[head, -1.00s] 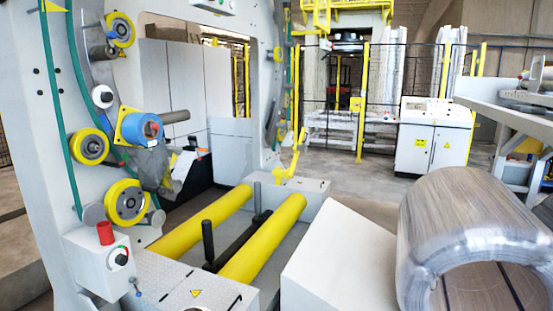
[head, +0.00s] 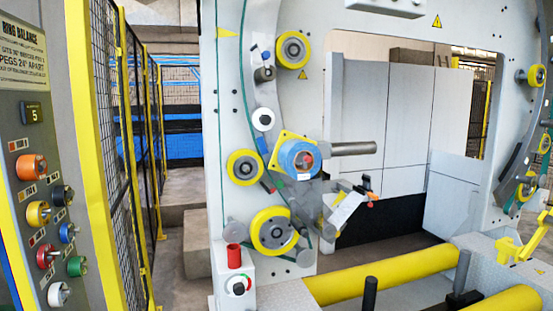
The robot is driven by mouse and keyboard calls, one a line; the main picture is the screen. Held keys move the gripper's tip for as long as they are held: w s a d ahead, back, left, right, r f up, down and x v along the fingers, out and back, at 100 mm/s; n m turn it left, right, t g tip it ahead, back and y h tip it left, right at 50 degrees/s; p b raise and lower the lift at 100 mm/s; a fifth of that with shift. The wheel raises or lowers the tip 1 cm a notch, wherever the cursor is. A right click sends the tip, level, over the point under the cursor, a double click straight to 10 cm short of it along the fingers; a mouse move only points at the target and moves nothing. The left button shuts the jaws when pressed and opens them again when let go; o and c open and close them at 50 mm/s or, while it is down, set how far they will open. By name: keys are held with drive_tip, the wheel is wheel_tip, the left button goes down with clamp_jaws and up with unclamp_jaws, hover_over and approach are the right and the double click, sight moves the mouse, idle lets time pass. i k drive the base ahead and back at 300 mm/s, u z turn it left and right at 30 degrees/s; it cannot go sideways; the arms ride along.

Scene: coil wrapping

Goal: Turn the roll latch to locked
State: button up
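A blue roll (head: 298,159) sits on a yellow square plate (head: 277,150) on the white ring frame, with a grey shaft (head: 352,148) pointing right. Its face has a reddish and grey hub, too small to read as latch or not. Lower down, a grey box carries a black rotary knob (head: 239,286) with a green and red ring, below a red cylinder (head: 234,256). I cannot tell which of these parts is the roll latch or how it is set. My gripper is not in view.
A control panel (head: 42,130) with several coloured knobs stands close at the left, beside a yellow-edged mesh fence (head: 130,110). Yellow wheels (head: 273,231) line the ring frame.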

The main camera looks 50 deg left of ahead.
sight(306, 158)
drive_tip(key=u, duration=0.9)
drive_tip(key=i, duration=0.95)
drive_tip(key=u, duration=1.15)
